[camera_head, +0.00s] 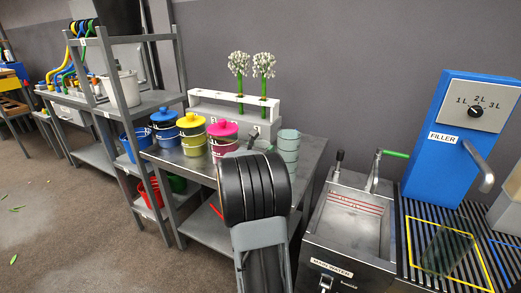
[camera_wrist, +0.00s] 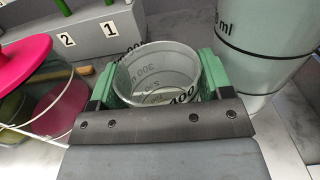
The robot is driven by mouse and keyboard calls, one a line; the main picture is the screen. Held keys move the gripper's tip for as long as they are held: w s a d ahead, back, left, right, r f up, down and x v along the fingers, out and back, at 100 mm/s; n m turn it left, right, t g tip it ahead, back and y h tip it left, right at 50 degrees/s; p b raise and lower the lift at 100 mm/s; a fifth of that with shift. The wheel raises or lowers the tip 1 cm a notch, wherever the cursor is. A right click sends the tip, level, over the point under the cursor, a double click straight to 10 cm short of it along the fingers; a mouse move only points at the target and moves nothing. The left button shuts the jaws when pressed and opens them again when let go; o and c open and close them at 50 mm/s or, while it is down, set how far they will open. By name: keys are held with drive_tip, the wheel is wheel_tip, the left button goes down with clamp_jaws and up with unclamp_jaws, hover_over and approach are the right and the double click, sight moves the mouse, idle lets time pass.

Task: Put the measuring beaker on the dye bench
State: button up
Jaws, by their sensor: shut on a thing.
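The measuring beaker (camera_wrist: 150,62) is a clear cup with black volume markings. In the wrist view it sits upright between the green fingers of my gripper (camera_wrist: 157,80), which is shut on it. The bench is a grey metal table holding blue, yellow (camera_head: 191,134) and pink-lidded (camera_head: 222,137) pots. I cannot tell whether the beaker's base touches the bench top.
A tall grey-green graduated vessel (camera_head: 288,150) stands close right of the beaker; it also shows in the wrist view (camera_wrist: 265,40). A white rack (camera_head: 225,108) with two white-flowered stems stands behind. A metal sink (camera_head: 352,210) and blue filler (camera_head: 460,140) are right.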

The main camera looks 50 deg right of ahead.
drive_tip(key=o, duration=0.9)
drive_tip(key=shift+r, duration=0.1)
drive_tip(key=s+a+f+m+y, duration=0.2)
drive_tip(key=s+a+m+y, duration=0.2)
drive_tip(key=a, duration=0.9)
drive_tip(key=s+a+f+m+g+y+p, duration=0.1)
drive_tip(key=s+a+f+m+y, duration=0.2)
drive_tip(key=a+m, duration=0.7)
drive_tip(key=s+a+f+m+y, duration=0.2)
drive_tip(key=s+a+m+y, duration=0.4)
drive_tip(key=a, duration=1.2)
drive_tip(key=shift+s+f+m+y, duration=0.1)
drive_tip(key=shift+f+m+y, duration=0.1)
drive_tip(key=shift+y, duration=0.85)
drive_tip(key=shift+s+f+m+y, duration=0.1)
drive_tip(key=shift+f+m+y, duration=0.1)
drive_tip(key=shift+y, duration=0.85)
